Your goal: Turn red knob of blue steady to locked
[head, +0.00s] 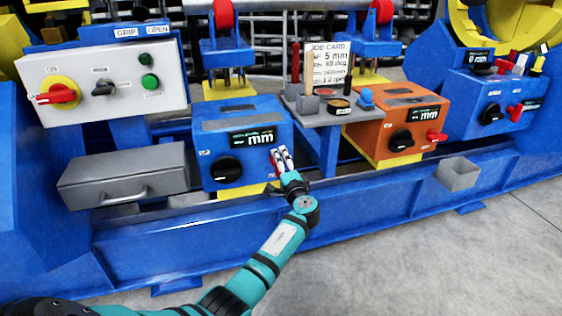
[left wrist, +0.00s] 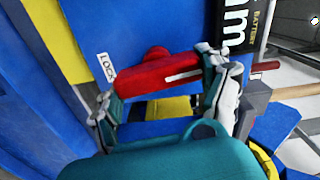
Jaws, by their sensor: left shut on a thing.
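The blue steady (head: 212,150) is the blue box left of centre in the head view, with a black dial, a small "mm" display and a red knob (head: 273,163) low on its right side. My left gripper (head: 281,158) is at that knob and partly hides it. In the left wrist view the red knob (left wrist: 150,76) is a long bar lying between the two fingers of my left gripper (left wrist: 162,92), which is shut on it. A white line on the bar points to the right finger. A "LOCK" label (left wrist: 106,67) is beside the left finger. My right gripper is not in view.
An orange box (head: 380,125) with a red knob stands to the right, and another blue box (head: 475,105) farther right. A grey tool shelf (head: 325,115) is close to my gripper's right. A grey drawer box (head: 120,175) is at left. The front floor is clear.

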